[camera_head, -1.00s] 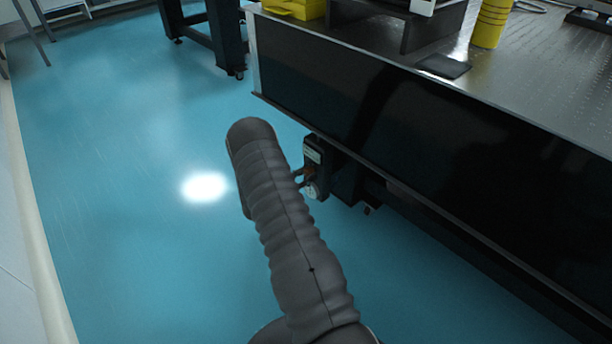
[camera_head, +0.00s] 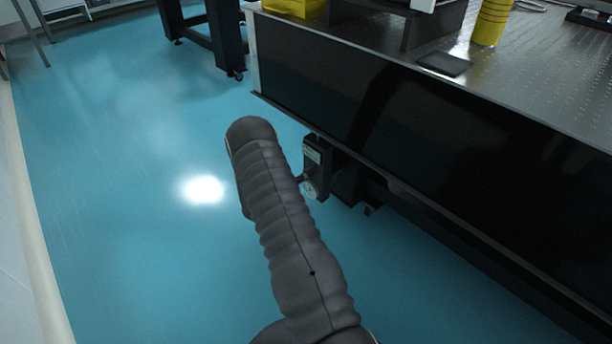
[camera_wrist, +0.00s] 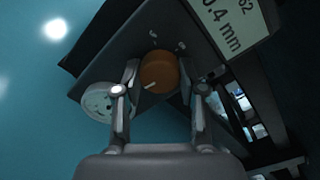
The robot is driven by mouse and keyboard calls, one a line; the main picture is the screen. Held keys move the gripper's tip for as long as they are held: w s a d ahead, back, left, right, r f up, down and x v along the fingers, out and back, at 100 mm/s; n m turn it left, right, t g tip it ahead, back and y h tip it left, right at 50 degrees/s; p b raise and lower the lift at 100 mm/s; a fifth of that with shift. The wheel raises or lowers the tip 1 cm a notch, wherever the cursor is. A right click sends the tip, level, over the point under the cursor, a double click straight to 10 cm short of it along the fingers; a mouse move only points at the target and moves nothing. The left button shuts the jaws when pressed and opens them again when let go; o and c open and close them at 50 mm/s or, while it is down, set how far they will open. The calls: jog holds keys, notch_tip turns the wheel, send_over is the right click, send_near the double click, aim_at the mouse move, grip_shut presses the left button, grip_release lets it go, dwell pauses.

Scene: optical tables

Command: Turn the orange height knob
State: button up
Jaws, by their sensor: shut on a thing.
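The orange height knob (camera_wrist: 159,72) is in the upper middle of the wrist view, round, with a short white mark pointing to the lower left. My gripper (camera_wrist: 159,80) has one finger on each side of the knob and is shut on it. The knob sits on a dark unit with a white label reading "0.4 mm" (camera_wrist: 230,22). In the head view the dark unit (camera_head: 316,158) hangs under the table's near corner. There my arm covers part of the view, and the knob cannot be made out.
A round pale dial (camera_wrist: 108,101) is just left of my left finger; it also shows in the head view (camera_head: 310,188). The black-sided optical table (camera_head: 420,125) fills the right. Open blue floor (camera_head: 120,200) lies to the left.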

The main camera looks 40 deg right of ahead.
jog(key=shift+n, duration=1.1)
jog(key=o, duration=1.1)
jog(key=shift+o, duration=0.2)
jog(key=a, duration=1.2)
jog(key=shift+s, duration=0.45)
